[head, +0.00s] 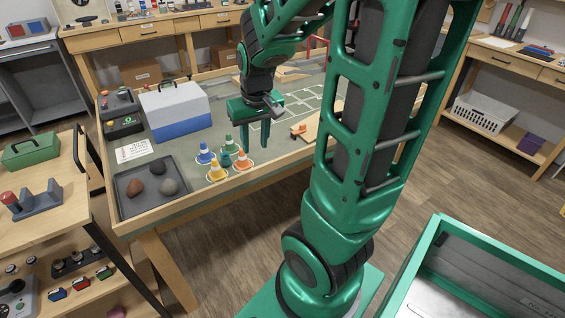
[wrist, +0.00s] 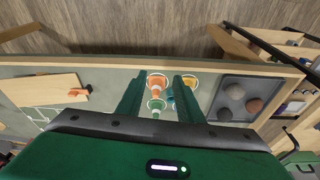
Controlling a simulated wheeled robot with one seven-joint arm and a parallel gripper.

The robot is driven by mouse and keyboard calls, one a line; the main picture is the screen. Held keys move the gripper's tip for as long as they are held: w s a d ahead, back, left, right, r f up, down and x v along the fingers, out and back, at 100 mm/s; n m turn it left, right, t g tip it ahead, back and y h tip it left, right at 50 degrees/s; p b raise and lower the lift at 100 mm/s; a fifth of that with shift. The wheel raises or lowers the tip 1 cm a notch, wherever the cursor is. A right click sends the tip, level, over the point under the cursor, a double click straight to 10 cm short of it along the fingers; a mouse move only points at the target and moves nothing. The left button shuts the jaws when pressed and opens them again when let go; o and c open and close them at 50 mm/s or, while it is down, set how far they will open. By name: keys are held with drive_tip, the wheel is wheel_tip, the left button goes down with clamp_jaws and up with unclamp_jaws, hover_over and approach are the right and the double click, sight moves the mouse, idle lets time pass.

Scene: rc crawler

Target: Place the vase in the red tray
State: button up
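A small teal object (head: 226,158) stands among several cones on the workbench. It may be the vase, but it is too small to be sure. In the wrist view the teal object (wrist: 170,98) shows partly, close to one finger. My gripper (head: 257,140) points down above the bench, right of the cones in the head view. Its two fingers are apart with nothing held between them; in the wrist view the gripper (wrist: 159,84) frames the orange cone (wrist: 156,82) and green cone (wrist: 155,105) below. I cannot make out a red tray in either view.
A dark grey tray (head: 126,186) with several stones lies at the bench's near left corner. A blue-and-white box (head: 176,112) stands behind the cones. A wooden ramp piece (head: 306,128) lies to the right. A green-rimmed bin (head: 432,232) is at the lower right.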

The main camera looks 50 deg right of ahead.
drive_tip(key=s+a+r+m+g, duration=0.1)
drive_tip(key=s+r, duration=0.2)
drive_tip(key=s, duration=0.9)
drive_tip(key=shift+a+g+y, duration=0.3)
drive_tip(key=shift+a+y, duration=0.1)
drive_tip(key=shift+m+g+y, duration=0.3)
drive_tip(key=shift+m+g, duration=0.1)
drive_tip(key=s+a, duration=0.1)
drive_tip(key=s, duration=0.2)
drive_tip(key=s+a, duration=0.1)
drive_tip(key=s, duration=0.1)
drive_tip(key=shift+s+a+r, duration=0.15)
drive_tip(key=shift+a+r, duration=0.1)
drive_tip(key=shift+a, duration=0.05)
drive_tip(key=shift+c, duration=0.4)
drive_tip(key=n+t+h, duration=0.2)
drive_tip(key=n+t, duration=0.1)
drive_tip(key=t, duration=0.3)
approach(224, 156)
drive_tip(key=shift+x, duration=4.4)
drive_tip(key=shift+s+a, duration=0.1)
drive_tip(key=shift+s, duration=0.05)
